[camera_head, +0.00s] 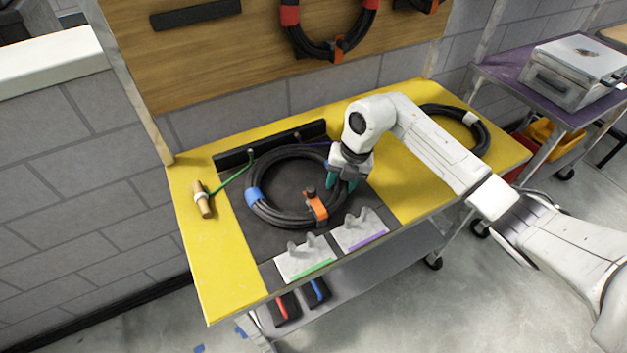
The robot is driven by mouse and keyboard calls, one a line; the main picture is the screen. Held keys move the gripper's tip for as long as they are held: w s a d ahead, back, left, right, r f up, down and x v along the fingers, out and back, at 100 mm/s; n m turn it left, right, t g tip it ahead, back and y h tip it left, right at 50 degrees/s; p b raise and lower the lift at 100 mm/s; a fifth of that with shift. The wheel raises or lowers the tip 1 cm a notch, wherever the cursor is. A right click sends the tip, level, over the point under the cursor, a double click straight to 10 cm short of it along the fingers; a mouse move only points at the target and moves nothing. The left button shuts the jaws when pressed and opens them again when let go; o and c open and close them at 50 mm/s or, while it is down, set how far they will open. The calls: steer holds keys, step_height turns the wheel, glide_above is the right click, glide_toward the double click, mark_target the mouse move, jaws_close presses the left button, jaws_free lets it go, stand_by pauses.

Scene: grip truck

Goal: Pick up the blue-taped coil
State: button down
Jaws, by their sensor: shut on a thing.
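The blue-taped coil (265,214) is a black cable ring with a blue tape band on its left side and an orange clamp (315,206) at its front. It lies on, or very close above, the dark mat (237,222) on the yellow bench; I cannot tell which. My gripper (342,183) points down at the coil's right side, with its teal fingers shut on the cable there. The fingertips and the gripped stretch of cable are partly hidden.
Another black coil (480,135) with white tape lies on the yellow bench (405,185) behind my arm. Two grey plates with hooks (304,262) stand at the mat's front edge. A wooden handle (203,203) on a green cord lies left. A black rail (235,158) runs behind the coil.

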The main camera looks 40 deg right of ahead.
steer(key=shift+r, duration=0.2)
steer(key=shift+r, duration=0.2)
steer(key=r+b, duration=0.1)
steer(key=r, duration=0.2)
steer(key=shift+s, duration=0.2)
steer(key=s+a+r+b, duration=0.3)
steer(key=s+a+r, duration=0.3)
steer(key=s+r, duration=0.3)
steer(key=s, duration=0.3)
steer(key=shift+r, duration=0.2)
steer(key=shift+a, duration=0.1)
